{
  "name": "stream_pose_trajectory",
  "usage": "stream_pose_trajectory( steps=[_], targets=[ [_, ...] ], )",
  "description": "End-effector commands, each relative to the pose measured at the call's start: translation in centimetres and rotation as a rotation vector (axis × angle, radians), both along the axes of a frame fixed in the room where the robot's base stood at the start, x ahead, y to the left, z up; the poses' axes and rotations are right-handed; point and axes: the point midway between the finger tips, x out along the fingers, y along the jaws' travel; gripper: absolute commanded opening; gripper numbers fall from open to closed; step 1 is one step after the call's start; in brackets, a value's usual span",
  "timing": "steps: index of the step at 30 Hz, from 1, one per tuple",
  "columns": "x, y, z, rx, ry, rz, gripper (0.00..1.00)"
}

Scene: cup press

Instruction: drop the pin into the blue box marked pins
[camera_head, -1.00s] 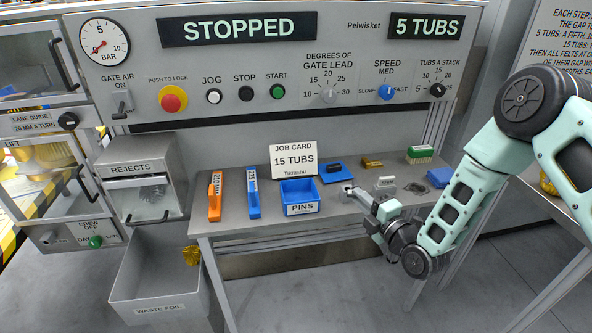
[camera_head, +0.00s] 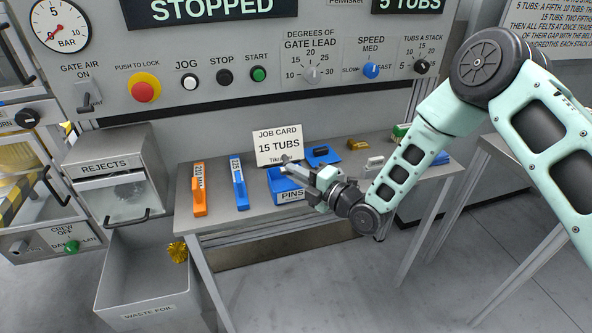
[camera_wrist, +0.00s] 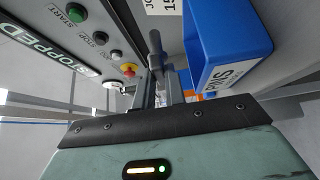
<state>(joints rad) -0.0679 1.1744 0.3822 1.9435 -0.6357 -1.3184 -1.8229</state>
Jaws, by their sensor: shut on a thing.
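The blue box (camera_head: 287,191) marked PINS stands on the grey table, below the job card. In the wrist view the open-topped box (camera_wrist: 228,45) is to the right of my fingers. My gripper (camera_head: 290,166) is above the box in the head view and covers part of it. In the wrist view my gripper (camera_wrist: 163,92) is shut on a grey pin (camera_wrist: 156,45), which sticks out beyond the fingertips. The pin is too small to make out clearly in the head view. I cannot tell whether its end is fully inside the box's rim.
The job card (camera_head: 279,146) stands close behind the box. An orange bar (camera_head: 199,188) and a blue bar (camera_head: 239,184) lie to the left. A blue tray (camera_head: 323,154), a brass piece (camera_head: 357,144) and a white block (camera_head: 375,163) are to the right.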

Motion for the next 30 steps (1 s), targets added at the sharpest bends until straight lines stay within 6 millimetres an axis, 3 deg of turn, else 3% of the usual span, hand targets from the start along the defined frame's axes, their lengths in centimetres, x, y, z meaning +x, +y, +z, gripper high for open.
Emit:
stream_pose_trajectory(
  steps=[13, 14, 16, 30],
  targets=[
    [0.02, -0.01, -0.93, 0.001, -0.002, -0.001, 0.00],
    [0.02, -0.01, -0.93, 0.001, -0.002, -0.001, 0.20],
    [0.02, 0.00, -0.93, 0.001, -0.002, -0.001, 0.38],
    [-0.52, -0.67, -1.23, -0.003, 0.003, 0.000, 0.38]
  ],
)
